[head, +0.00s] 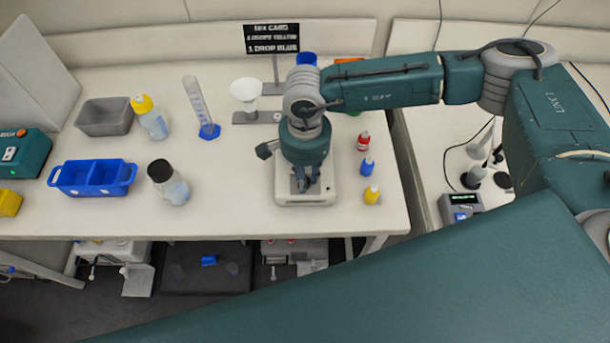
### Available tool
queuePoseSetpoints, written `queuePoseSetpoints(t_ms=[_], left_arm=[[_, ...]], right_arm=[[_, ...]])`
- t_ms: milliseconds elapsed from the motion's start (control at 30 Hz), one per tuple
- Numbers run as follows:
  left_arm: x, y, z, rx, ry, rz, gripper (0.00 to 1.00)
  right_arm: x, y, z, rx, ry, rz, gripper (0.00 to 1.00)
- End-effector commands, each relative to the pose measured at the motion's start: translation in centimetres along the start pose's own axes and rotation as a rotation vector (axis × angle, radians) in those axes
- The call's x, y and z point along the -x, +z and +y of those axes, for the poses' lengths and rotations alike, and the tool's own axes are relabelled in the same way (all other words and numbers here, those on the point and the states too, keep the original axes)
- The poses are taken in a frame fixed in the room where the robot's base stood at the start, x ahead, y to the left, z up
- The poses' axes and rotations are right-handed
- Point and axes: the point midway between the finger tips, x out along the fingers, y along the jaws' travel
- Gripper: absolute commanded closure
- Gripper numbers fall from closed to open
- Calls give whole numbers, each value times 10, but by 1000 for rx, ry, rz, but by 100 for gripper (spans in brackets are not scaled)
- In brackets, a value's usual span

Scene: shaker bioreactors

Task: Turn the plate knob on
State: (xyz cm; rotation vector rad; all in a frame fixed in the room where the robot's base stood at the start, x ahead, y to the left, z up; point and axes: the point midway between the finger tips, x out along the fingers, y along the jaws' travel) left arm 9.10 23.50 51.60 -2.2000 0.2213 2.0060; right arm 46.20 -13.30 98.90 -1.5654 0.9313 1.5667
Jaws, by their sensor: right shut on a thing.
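The plate (325,197), a small pale device with a light housing, sits near the front edge of the white table. My right gripper (305,186) reaches down over it from above, with its fingers at the plate's front part. The fingers are shut on the plate knob, which they mostly hide. The arm also covers the back of the plate. How far the knob is turned cannot be seen. My left gripper is not in view.
Red (363,140), blue (367,166) and yellow (371,194) dropper bottles stand close to the right of the plate. A dark-capped bottle (174,190), a blue tray (93,190) and a measuring cylinder (201,108) stand to the left. A card sign (272,38) stands behind.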

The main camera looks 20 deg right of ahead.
Motion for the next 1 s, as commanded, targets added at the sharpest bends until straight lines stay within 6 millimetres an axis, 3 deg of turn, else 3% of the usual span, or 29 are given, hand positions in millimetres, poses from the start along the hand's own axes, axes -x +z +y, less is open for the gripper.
queuePoseSetpoints(t_ms=[267, 1000], left_arm=[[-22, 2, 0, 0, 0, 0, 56], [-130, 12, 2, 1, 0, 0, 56]], right_arm=[[-4, -1, 0, -100, -2, 1, 100], [-6, 0, -1, -763, -5, 0, 100]])
